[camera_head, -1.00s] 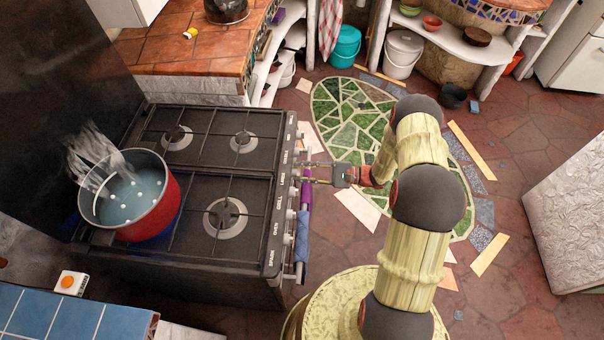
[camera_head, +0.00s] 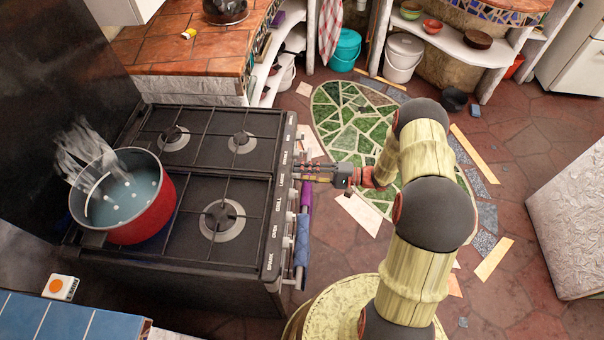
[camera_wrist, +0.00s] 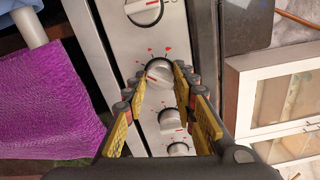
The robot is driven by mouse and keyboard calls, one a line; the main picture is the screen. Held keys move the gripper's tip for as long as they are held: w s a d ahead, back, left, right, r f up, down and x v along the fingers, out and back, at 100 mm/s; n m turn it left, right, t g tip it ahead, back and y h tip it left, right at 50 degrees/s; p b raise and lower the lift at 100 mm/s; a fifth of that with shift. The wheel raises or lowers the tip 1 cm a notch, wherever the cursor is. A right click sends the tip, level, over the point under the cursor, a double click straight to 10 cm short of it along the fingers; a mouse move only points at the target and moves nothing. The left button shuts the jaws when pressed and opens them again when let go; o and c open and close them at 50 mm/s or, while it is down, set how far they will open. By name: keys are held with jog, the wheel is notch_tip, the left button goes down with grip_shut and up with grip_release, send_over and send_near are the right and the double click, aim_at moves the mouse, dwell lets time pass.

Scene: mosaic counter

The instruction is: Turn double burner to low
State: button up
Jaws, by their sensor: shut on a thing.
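The stove (camera_head: 190,255) stands at the left, with a row of silver knobs along its right-hand front panel. My gripper (camera_head: 303,171) reaches in from the right at about the middle of that panel. In the wrist view my gripper (camera_wrist: 158,86) has its two yellow-padded fingers closed in on the sides of a round silver knob (camera_wrist: 158,69). Small red marks surround this knob on the panel. The fingers partly hide its sides. I cannot tell from the labels which burner it serves.
A red pot (camera_head: 148,215) of bubbling, steaming water stands on the stove's left burner. More knobs sit along the panel, one (camera_wrist: 143,11) above and one (camera_wrist: 172,119) below the held one. A purple cloth (camera_wrist: 50,100) hangs close by on the rail.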

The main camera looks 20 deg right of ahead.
dwell(0.4)
jog(key=o, duration=1.2)
jog(key=shift+c, duration=0.2)
jog(key=shift+d, duration=0.1)
jog(key=v, duration=1.1)
jog(key=shift+s+d, duration=0.15)
jog(key=shift+d, duration=0.25)
